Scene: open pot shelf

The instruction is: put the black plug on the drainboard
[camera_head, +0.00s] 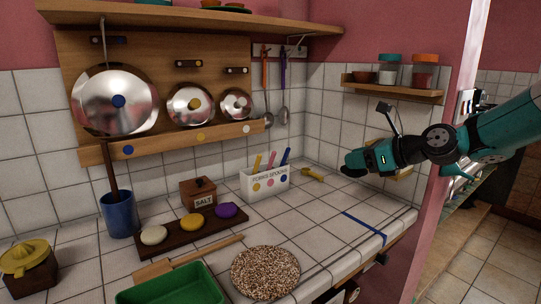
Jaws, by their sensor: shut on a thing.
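My gripper (352,168) reaches in from the right, above the right part of the tiled counter. It is shut on a small black thing (354,172) at its tips, which looks like the black plug; its shape is mostly lost against the dark fingers. No other black plug shows on the counter. I cannot tell for sure which surface is the drainboard; a green tray (178,286) lies at the front edge, cut off by the frame.
The white tiled counter (325,215) is clear below my gripper, with a blue line (364,226) near its right end. A small shelf (395,91) holds jars above.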

